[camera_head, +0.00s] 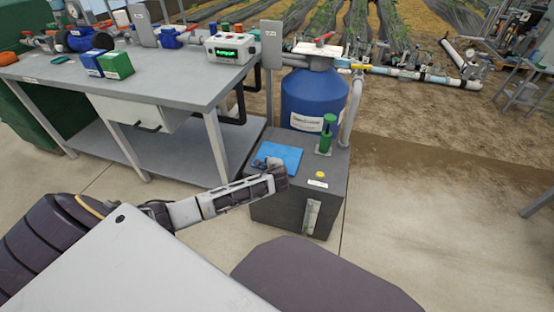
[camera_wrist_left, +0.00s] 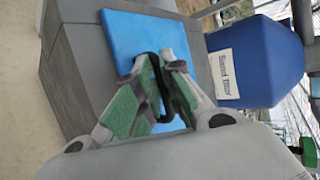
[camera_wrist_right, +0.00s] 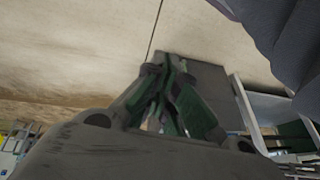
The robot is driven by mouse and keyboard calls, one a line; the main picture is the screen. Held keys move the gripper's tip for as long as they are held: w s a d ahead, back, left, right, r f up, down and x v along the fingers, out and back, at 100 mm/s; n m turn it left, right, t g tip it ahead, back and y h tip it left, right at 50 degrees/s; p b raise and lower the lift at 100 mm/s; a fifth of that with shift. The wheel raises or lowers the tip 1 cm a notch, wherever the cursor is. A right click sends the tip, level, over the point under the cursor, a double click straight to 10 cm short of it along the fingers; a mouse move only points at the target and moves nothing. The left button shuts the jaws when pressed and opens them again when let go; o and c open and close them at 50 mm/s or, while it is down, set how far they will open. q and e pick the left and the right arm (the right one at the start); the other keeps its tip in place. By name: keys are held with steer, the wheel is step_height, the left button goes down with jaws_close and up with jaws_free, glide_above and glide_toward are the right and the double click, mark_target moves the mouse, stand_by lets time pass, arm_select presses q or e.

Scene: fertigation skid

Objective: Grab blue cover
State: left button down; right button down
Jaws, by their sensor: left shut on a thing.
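The blue cover (camera_head: 288,153) is a flat blue panel on top of the dark grey box (camera_head: 275,209). My left gripper (camera_head: 269,165) is at the cover's near left part. In the left wrist view the cover (camera_wrist_left: 125,35) lies beneath the fingers, and my left gripper (camera_wrist_left: 163,62) is shut on a dark handle (camera_wrist_left: 158,74) on it. The cover looks flat on the box; any small gap under it cannot be told. My right gripper (camera_wrist_right: 166,72) shows in the right wrist view with its fingertips together and nothing visible between them.
A green-handled fitting (camera_head: 327,130) and a yellow button (camera_head: 320,174) are on the box top, right of the cover. A blue sand filter tank (camera_head: 308,95) stands behind. A grey workbench (camera_head: 150,80) is at left. Open floor (camera_head: 420,230) lies to the right.

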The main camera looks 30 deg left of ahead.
arm_select(q)
steer(key=shift+r, duration=0.15)
